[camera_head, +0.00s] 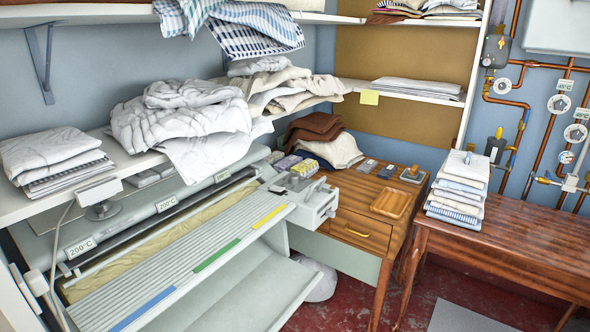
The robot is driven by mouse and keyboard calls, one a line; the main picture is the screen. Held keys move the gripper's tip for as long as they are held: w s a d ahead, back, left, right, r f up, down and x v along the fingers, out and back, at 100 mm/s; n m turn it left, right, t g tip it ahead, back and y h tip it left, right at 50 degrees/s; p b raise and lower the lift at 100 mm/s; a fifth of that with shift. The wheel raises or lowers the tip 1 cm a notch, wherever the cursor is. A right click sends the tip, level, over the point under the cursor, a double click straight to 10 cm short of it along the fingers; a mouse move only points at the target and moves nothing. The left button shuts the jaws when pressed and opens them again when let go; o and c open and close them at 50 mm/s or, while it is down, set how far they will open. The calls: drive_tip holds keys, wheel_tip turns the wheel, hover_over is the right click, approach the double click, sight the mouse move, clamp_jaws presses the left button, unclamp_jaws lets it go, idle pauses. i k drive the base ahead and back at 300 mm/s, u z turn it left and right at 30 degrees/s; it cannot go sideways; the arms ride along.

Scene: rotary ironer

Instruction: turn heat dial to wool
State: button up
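The rotary ironer stands at the left, with a long pale slatted feed board (185,265) and a roller with a yellowish cloth behind it. Its white end housing (312,203) is at the right end of the roller and carries small fittings on its side and top. I cannot make out which of these is the heat dial, nor any wool marking or pointer position. Labels reading 200°C (80,247) are on the bar above the roller. My gripper is not in view.
A shelf (125,165) with heaped white laundry overhangs the ironer. A wooden desk (350,225) with a tray (391,203) adjoins the housing. A wooden table (515,235) with folded cloths (457,187) stands right. Red floor (350,290) shows in front of the desk.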

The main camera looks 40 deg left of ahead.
sight(294, 178)
drive_tip(key=i, duration=1)
drive_tip(key=z, duration=1.15)
drive_tip(key=k, duration=0.15)
drive_tip(key=u, duration=2.8)
drive_tip(key=i, duration=0.6)
drive_tip(key=u, duration=0.15)
